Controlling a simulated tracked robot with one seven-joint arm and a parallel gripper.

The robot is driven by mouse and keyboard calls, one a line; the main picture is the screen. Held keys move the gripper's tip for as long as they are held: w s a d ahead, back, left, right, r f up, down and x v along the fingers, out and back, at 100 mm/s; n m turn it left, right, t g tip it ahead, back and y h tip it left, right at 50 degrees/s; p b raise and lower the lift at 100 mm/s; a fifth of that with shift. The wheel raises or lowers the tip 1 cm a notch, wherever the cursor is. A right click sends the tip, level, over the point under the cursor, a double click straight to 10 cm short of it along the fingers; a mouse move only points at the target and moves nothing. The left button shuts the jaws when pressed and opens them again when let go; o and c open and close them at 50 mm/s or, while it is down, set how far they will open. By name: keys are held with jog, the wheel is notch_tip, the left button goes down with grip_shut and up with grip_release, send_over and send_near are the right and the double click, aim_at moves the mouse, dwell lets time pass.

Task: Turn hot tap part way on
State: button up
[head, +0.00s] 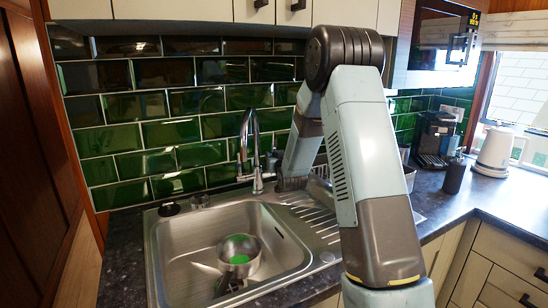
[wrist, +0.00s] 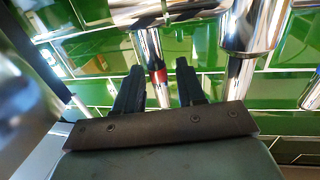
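The chrome tap (head: 252,140) stands at the back of the steel sink, with a tall curved spout. In the wrist view, a slim chrome lever with a red band, the hot tap (wrist: 157,77), shows between my two dark fingers. My gripper (wrist: 158,85) is open, with one finger on each side of the lever. I cannot tell whether either finger touches it. In the head view my gripper (head: 272,164) is just right of the spout, partly hidden by my arm. Another chrome part of the tap (wrist: 250,35) is close on the right in the wrist view.
Green tiles (head: 165,130) are close behind the tap. A ribbed drainer (head: 312,212) is right of the basin. A kettle (head: 494,152) and coffee machine (head: 435,138) stand far right.

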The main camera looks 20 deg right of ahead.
jog(key=shift+w, duration=0.25)
jog(key=shift+c, duration=0.4)
grip_shut()
